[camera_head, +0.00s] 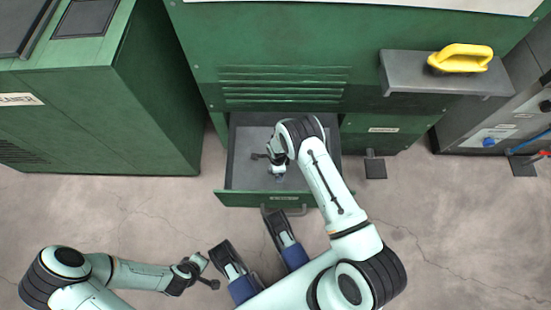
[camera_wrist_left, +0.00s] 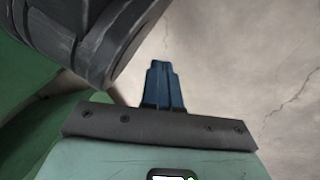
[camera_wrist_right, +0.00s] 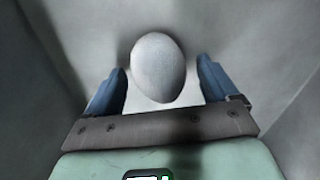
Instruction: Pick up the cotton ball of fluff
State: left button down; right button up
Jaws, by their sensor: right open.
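The cotton ball of fluff (camera_wrist_right: 158,68) shows in the right wrist view as a pale, egg-shaped ball on the grey drawer floor. My right gripper (camera_wrist_right: 160,88) is open, with one blue finger on each side of the ball's lower part; I cannot tell if they touch it. In the head view, my right gripper (camera_head: 279,177) reaches down into the open green drawer (camera_head: 240,198), and I cannot make out the ball there. My left gripper (camera_head: 205,262) is low at the left, away from the drawer. Its blue fingers (camera_wrist_left: 162,85) are together and empty.
The drawer's walls stand close around my right gripper. A green cabinet (camera_head: 150,100) is at the left. A grey shelf (camera_head: 405,78) with a yellow handled object (camera_head: 460,58) juts out at the upper right. The concrete floor (camera_head: 450,220) at the right is clear.

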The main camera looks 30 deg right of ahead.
jog(key=shift+r, duration=0.1)
jog(key=c, duration=1)
jog(key=shift+c, duration=0.2)
